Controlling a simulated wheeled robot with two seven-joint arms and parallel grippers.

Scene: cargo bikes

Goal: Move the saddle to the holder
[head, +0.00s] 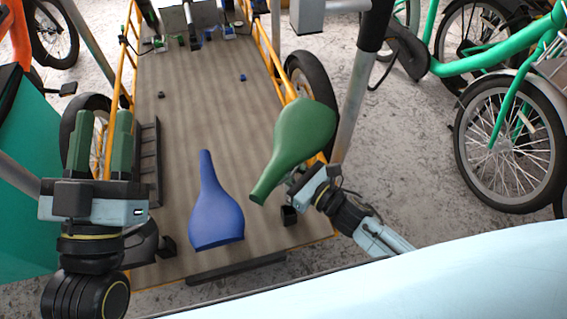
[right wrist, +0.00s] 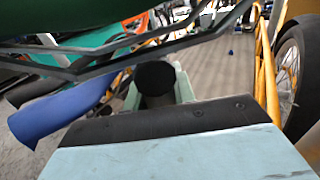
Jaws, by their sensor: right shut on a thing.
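A green saddle (head: 304,130) is held above the right side of the wooden cargo bed, tilted, its narrow end toward the lower left. My right gripper (head: 297,180) is beneath it and shut on it; the saddle hides the fingertips. In the right wrist view the green saddle (right wrist: 70,28) fills the top left. A blue saddle (head: 215,208) is at the near middle of the bed, narrow end pointing away; it also shows in the right wrist view (right wrist: 62,110). My left gripper (head: 102,128) is open and empty at the bed's left edge. I cannot tell which thing is the holder.
The wooden bed (head: 195,110) has yellow side rails (head: 270,55) and a wheel (head: 308,75) on its right. Small black blocks (head: 290,215) sit near its front corners. A green bike (head: 500,65) stands at the right. The bed's middle is mostly clear.

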